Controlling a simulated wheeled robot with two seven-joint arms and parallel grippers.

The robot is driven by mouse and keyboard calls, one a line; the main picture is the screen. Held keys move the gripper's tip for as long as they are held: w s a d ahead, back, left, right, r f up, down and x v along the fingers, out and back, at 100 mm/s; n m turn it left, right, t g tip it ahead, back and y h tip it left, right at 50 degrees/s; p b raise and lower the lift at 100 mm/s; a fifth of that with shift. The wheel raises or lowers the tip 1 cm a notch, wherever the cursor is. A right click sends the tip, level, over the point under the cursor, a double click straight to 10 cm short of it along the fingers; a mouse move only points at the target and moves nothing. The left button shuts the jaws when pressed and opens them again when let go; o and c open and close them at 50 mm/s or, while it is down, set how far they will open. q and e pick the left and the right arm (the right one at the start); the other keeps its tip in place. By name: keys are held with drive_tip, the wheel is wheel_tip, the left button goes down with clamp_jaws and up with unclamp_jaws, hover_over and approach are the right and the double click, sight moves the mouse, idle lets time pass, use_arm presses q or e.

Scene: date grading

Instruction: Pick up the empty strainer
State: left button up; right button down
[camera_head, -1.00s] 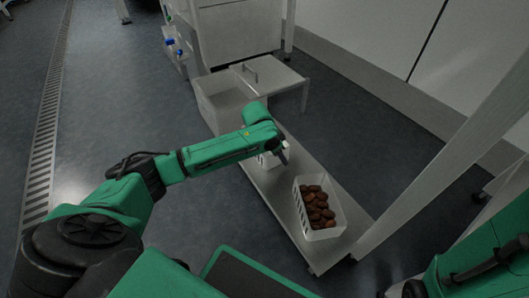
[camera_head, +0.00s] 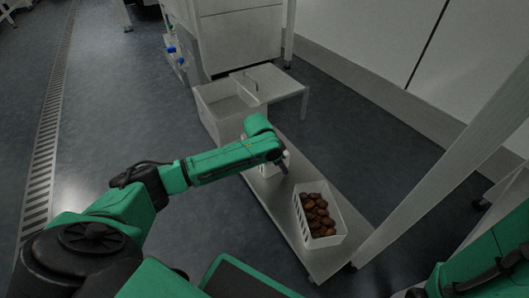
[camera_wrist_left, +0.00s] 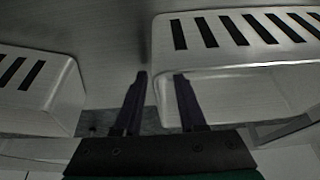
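A white slotted strainer (camera_head: 268,170) stands on the low shelf, mostly hidden behind my left gripper in the head view. In the left wrist view a slotted white strainer (camera_wrist_left: 215,82) fills the upper right, its near corner by the fingers. My left gripper (camera_wrist_left: 160,77) is open, with one dark finger on each side of that strainer's side wall; I cannot tell whether they touch it. The head view shows the left gripper (camera_head: 287,164) pointing down at the strainer. My right gripper is out of view; only part of the right arm shows at bottom right.
A white strainer full of brown dates (camera_head: 298,212) stands nearer me on the shelf (camera_head: 291,245). A second slotted container (camera_wrist_left: 68,92) shows at left in the wrist view. A grey bin (camera_head: 214,105) lies beyond, and a sloping post (camera_head: 440,155) rises on the right.

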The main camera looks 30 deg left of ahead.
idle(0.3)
use_arm(q)
clamp_jaws()
idle(1.3)
